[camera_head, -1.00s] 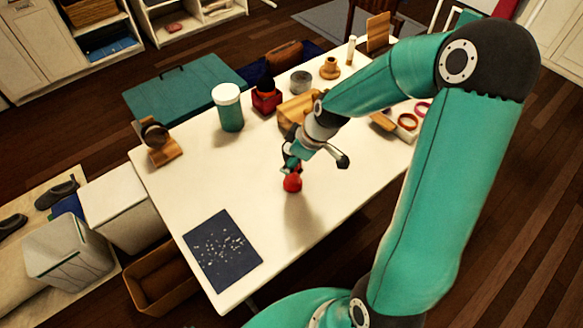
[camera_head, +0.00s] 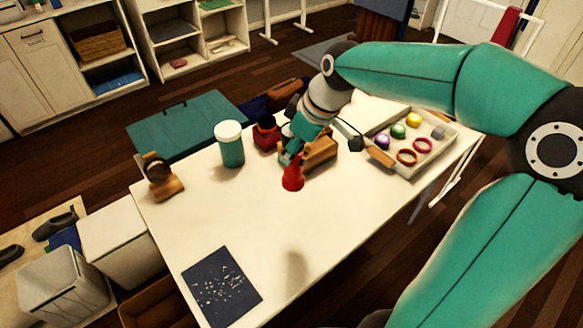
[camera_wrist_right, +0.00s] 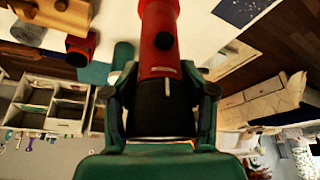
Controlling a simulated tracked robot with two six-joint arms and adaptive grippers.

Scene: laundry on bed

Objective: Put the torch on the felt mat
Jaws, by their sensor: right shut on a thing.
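The torch (camera_head: 293,178) is red, with a black part that shows in the right wrist view. My right gripper (camera_head: 289,158) is shut around the black part, and the red end points down in the head view. The torch appears held above the white table, with its shadow apart from it. It also shows between the fingers in the right wrist view (camera_wrist_right: 158,45). The felt mat (camera_head: 220,287) is dark blue with white specks and lies at the table's near left corner, clear of the gripper. A corner of it shows in the right wrist view (camera_wrist_right: 240,10). My left gripper is out of view.
A teal jar with a white lid (camera_head: 230,145), a red-and-black item (camera_head: 266,132) and a wooden stand (camera_head: 160,175) are on the table. A tray (camera_head: 435,158) with rings and coloured round items is at right. The table's middle is clear.

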